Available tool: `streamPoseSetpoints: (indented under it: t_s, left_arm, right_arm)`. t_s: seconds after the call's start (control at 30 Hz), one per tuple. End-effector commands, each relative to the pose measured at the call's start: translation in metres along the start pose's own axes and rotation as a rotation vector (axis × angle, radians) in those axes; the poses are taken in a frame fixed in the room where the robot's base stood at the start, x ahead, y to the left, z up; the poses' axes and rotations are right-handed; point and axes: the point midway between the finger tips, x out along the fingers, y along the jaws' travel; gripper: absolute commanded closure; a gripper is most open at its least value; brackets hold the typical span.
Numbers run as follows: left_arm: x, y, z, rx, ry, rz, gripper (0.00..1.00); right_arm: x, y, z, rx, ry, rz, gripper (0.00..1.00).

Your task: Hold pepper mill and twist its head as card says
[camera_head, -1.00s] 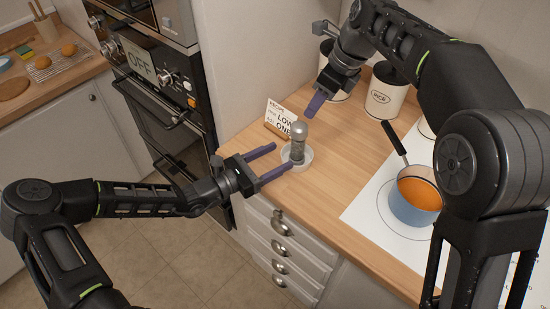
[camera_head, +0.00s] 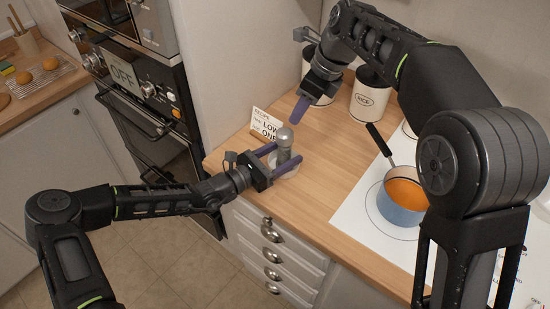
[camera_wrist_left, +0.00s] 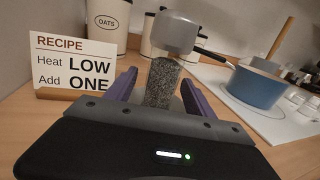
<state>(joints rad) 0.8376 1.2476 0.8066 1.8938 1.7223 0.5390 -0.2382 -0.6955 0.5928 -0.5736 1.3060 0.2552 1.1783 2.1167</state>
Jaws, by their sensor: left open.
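The pepper mill (camera_head: 284,147), with a grey metal head and a speckled body, stands upright on a pale round dish at the counter's front left. My left gripper (camera_head: 283,158) is open, with its purple fingers on either side of the mill. In the left wrist view the mill's body (camera_wrist_left: 162,84) stands between the two fingers (camera_wrist_left: 160,92), with gaps visible beside it. The recipe card (camera_wrist_left: 75,62) reads "Heat LOW, Add ONE"; it stands behind the mill (camera_head: 267,123). My right gripper (camera_head: 299,109) is above the counter behind the mill; its finger opening cannot be made out.
A blue pot (camera_head: 402,204) of orange soup sits on the white hob (camera_head: 350,215) at right, its dark handle pointing toward the back left. White canisters (camera_head: 369,94) stand along the wall. Counter between mill and hob is clear.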

Motion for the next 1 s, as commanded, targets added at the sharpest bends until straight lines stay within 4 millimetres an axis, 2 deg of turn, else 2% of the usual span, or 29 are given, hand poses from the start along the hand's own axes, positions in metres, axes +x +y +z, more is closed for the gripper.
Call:
streamPoseSetpoints:
  t_s: [0.3, 1.0]
  left_arm:
    - [0.0028, 0.0000, -0.0002, 0.000, 0.000, 0.000, 0.38]
    - [0.0025, 0.0000, -0.0002, 0.000, 0.000, 0.000, 0.95]
  right_arm:
    - [0.0000, 0.0000, 0.0000, 0.000, 0.000, 0.000, 0.64]
    - [0.0000, 0.0000, 0.0000, 0.000, 0.000, 0.000, 0.64]
